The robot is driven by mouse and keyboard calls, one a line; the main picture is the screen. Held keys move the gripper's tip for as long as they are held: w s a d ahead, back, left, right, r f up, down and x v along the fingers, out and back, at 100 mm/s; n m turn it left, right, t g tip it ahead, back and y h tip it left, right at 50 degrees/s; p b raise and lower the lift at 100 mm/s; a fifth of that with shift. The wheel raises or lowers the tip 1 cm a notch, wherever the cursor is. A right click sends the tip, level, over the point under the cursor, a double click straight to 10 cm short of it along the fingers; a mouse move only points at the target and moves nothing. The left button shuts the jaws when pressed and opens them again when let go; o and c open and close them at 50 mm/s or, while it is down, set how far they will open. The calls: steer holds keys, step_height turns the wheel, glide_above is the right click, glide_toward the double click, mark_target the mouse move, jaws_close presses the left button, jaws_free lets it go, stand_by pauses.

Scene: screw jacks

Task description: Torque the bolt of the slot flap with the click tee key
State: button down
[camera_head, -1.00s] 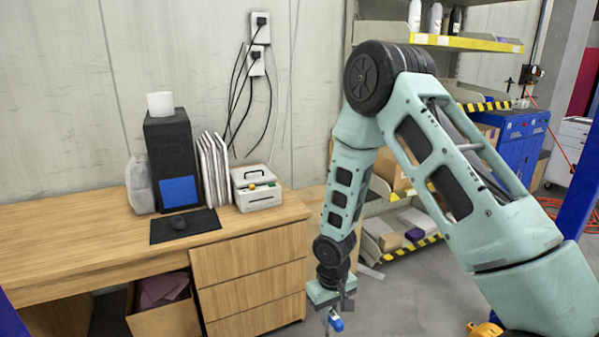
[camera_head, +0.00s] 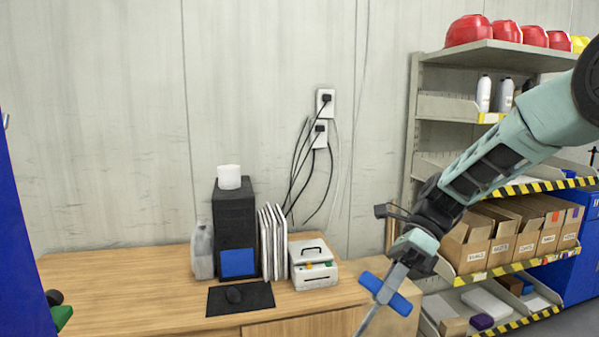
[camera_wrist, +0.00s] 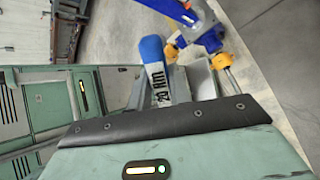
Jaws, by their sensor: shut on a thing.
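The click tee key (camera_head: 373,310) has a blue crossbar handle and a thin metal shaft. In the head view, my gripper (camera_head: 395,279) is shut on it, with the shaft slanting down to the left past the lower frame edge. In the wrist view, a blue end of the key (camera_wrist: 150,48) and its "20 Nm" marking show beside a grey finger. The key is held up in the air, in front of the desk's right end. I cannot make out the slot flap or its bolt in either view.
A wooden desk (camera_head: 130,285) holds a black computer tower (camera_head: 232,215), binders (camera_head: 271,240), a white handled box (camera_head: 312,265) and a mouse mat (camera_head: 240,298). A shelf rack (camera_head: 414,120) with cardboard boxes stands right. The wrist view shows a blue-and-yellow object (camera_wrist: 208,38) beyond the key.

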steer(key=s+a+r+m+y+p, duration=0.1)
steer(key=s+a+r+y+p, duration=0.35)
steer(key=r, duration=1.35)
steer(key=s+a+r+m+t+y+p, duration=0.2)
steer(key=s+a+r, duration=0.45)
steer(key=r, duration=1.05)
steer(key=s+a+r+m+g+y+p, duration=0.1)
steer(key=s+a+r+y+p, duration=0.45)
steer(key=r, duration=1.25)
steer(key=s+a+n+h+b, duration=0.2)
steer(key=a+n+b, duration=0.3)
steer(key=n+b, duration=0.5)
steer(key=shift+s+a+f+h+b, duration=0.2)
steer(key=shift+s+f+h+b, duration=0.1)
steer(key=shift+b, duration=0.55)
